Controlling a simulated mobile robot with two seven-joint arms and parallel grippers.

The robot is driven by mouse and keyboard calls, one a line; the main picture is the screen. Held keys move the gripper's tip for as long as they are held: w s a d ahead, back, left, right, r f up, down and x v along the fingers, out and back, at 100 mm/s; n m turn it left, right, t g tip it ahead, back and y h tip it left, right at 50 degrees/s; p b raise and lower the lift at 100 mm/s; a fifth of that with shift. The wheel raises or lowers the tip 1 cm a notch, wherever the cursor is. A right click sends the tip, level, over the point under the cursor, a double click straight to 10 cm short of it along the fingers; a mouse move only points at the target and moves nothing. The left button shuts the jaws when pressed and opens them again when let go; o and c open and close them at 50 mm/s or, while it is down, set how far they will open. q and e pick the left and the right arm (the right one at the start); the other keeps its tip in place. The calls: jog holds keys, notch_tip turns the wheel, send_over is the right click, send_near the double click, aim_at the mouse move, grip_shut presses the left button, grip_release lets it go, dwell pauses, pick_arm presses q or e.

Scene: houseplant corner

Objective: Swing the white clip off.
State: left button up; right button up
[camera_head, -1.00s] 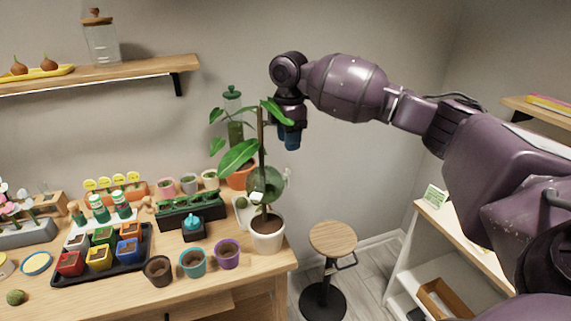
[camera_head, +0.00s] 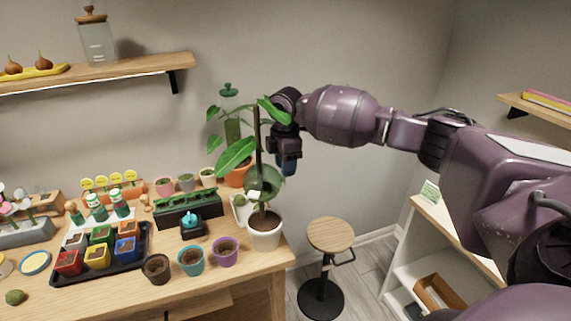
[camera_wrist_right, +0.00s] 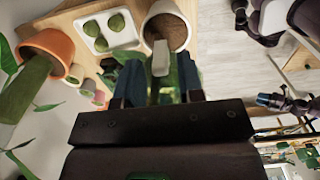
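The white clip (camera_head: 253,195) is low on the dark stake (camera_head: 258,140) of the leafy plant in the white pot (camera_head: 265,232). In the right wrist view the white clip (camera_wrist_right: 161,58) lies just beyond and between my fingertips, apart from them. My right gripper (camera_head: 287,167) points down beside the plant, right of the stake and above the clip's height. In its wrist view the blue fingers (camera_wrist_right: 160,88) are apart, with green leaf between or behind them and nothing clearly held. Leaves partly cover the stake. My left gripper cannot be made out.
Teal (camera_head: 191,261) and purple (camera_head: 225,251) pots stand near the table's front edge. An orange pot (camera_wrist_right: 48,50) and a white tray with green plants (camera_wrist_right: 108,32) stand close by. A stool (camera_head: 331,236) is right of the table.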

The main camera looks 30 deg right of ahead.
grip_shut()
jog(key=shift+d, duration=0.1)
pick_arm(q)
jog(key=shift+w+d+f+b, duration=0.1)
jog(key=shift+w+f+b, duration=0.35)
jog(key=shift+b, duration=0.65)
pick_arm(e)
jog(key=shift+s+d+f+t+y, duration=0.15)
jog(key=shift+d+f+t+y, duration=0.4)
jog(key=shift+y, duration=1.1)
jog(key=shift+s+d+f+t+y, duration=0.25)
jog(key=shift+d+y, duration=0.65)
jog(key=shift+y, duration=0.7)
jog(key=shift+s+d+f+t+y, duration=0.1)
jog(key=shift+d+f+t+y, duration=0.5)
jog(key=shift+y, duration=1.05)
jog(key=shift+d+r, duration=0.1)
jog(key=shift+r, duration=0.1)
jog(key=shift+o, duration=1)
grip_release()
